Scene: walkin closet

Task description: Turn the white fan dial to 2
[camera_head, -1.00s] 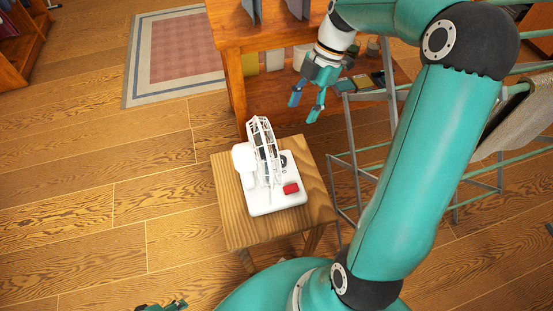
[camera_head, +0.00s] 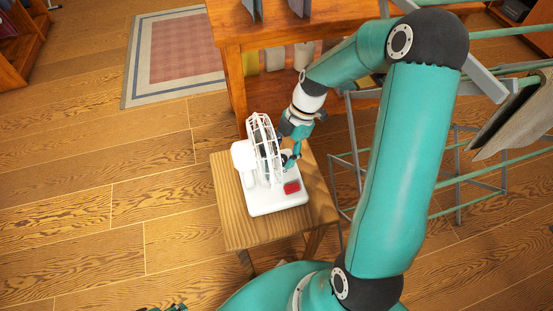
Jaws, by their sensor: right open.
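The white fan (camera_head: 262,150) stands on its white base (camera_head: 278,203) on a small wooden table. A red block-like switch (camera_head: 291,187) is on the base's right front. The dark round dial is mostly hidden by my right gripper (camera_head: 289,160). That gripper is open and points down at the dial's place, just right of the fan cage. I cannot tell whether its fingers are around the dial or touch it, and the dial's setting cannot be read. Only a small part of my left gripper (camera_head: 168,308) shows at the bottom edge.
The small wooden table (camera_head: 235,225) has bare wood in front of the base. An orange wooden shelf unit (camera_head: 228,40) stands close behind it. A metal rack (camera_head: 352,160) with hanging cloth is at the right. A rug (camera_head: 142,60) lies on the open floor at left.

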